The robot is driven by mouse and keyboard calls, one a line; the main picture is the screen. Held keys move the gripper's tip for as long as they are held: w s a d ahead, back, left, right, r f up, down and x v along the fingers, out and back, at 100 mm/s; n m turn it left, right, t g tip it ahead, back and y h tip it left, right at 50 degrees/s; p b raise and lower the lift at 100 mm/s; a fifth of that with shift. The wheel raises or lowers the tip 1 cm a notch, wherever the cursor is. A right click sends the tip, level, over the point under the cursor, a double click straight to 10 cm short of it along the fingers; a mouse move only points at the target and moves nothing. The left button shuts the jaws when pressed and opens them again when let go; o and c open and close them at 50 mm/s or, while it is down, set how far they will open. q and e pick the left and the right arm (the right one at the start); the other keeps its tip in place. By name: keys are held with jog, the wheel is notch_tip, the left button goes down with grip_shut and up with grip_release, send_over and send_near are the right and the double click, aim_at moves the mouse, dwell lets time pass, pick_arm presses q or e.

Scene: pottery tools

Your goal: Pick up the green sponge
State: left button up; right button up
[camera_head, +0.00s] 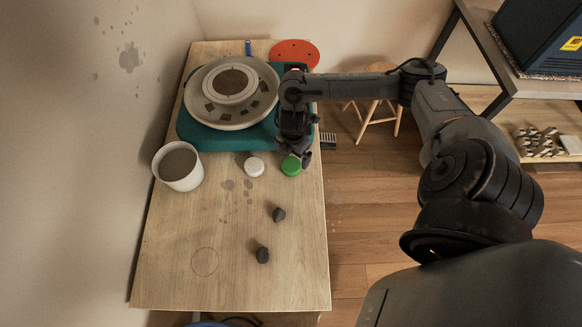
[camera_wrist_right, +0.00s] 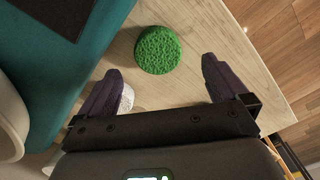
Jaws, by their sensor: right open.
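The green sponge (camera_head: 291,166) is a small round pad lying on the wooden table near its right edge, in front of the teal pottery wheel base. In the right wrist view the green sponge (camera_wrist_right: 158,50) lies ahead of the fingertips, between their lines. My right gripper (camera_head: 297,160) is above and beside the sponge, pointing down. In the right wrist view its two fingers (camera_wrist_right: 162,78) are spread apart with nothing between them at the tips. I cannot tell from these views how high the fingertips are above the table. My left gripper is not in view.
A white sponge (camera_head: 254,167) lies just left of the green one. The pottery wheel (camera_head: 204,131) stands behind, with a white bucket (camera_head: 192,182) at the left. Two dark lumps (camera_head: 279,214) (camera_head: 263,255) lie nearer. The front left of the table is clear.

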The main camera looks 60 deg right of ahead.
aim_at(291, 164)
notch_tip(291, 164, down, 2)
jog(key=f, duration=0.1)
jog(key=f+b, duration=0.1)
jog(key=f, duration=0.3)
jog(key=shift+w+a+b, duration=0.15)
jog(key=shift+w+b, duration=0.1)
jog(key=shift+b, duration=0.15)
jog(key=shift+r, duration=0.1)
jog(key=shift+c, duration=0.8)
jog(key=c, duration=0.6)
